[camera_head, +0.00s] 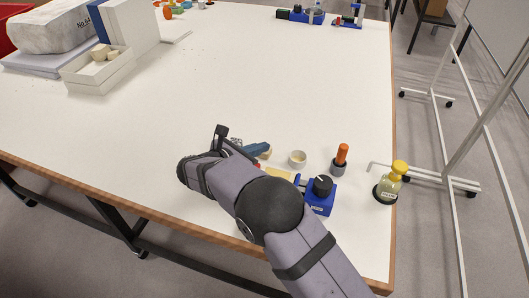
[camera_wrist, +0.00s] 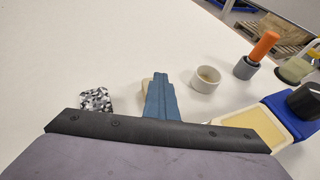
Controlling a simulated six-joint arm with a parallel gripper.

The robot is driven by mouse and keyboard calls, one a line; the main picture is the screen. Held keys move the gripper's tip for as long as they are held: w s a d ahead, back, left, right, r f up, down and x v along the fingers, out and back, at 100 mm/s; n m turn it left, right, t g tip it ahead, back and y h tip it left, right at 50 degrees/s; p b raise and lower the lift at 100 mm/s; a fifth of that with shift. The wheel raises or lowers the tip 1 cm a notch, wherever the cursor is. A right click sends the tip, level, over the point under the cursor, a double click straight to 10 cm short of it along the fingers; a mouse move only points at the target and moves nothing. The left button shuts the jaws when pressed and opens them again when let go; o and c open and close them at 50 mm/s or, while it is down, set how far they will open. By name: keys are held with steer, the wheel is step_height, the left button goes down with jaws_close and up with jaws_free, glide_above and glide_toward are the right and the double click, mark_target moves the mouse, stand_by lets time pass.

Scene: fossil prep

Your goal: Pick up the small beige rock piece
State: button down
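A small beige rock piece (camera_wrist: 146,112) lies on the white table, mostly hidden behind a blue-grey finger of my gripper (camera_wrist: 160,100) in the wrist view. In the head view a bit of the beige piece (camera_head: 266,154) shows close by the tip of the blue-grey part (camera_head: 256,150). My forearm and wrist cover most of the gripper there. I see only one blue-grey slab, so the finger gap is hidden. I cannot tell whether it touches the rock.
A black-and-white patterned piece (camera_wrist: 96,99) lies left of the rock. A small pale cup (camera_wrist: 205,79), an orange-handled tool (camera_wrist: 262,48) in a grey holder, and a blue device (camera_wrist: 297,113) with a black knob stand right. A yellow-capped bottle (camera_head: 394,178) stands near the table edge.

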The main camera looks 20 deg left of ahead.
steer(key=shift+d+f, duration=0.25)
steer(key=shift+f, duration=0.7)
step_height(320, 180, up, 10)
steer(key=b, duration=0.1)
steer(key=shift+w+a, duration=0.25)
steer(key=shift+a, duration=0.05)
steer(key=shift+r, duration=0.1)
steer(key=c, duration=0.5)
jaws_free()
steer(key=shift+b+v, duration=0.5)
steer(key=shift+v, duration=3.1)
steer(key=shift+r, duration=0.15)
steer(key=c, duration=0.5)
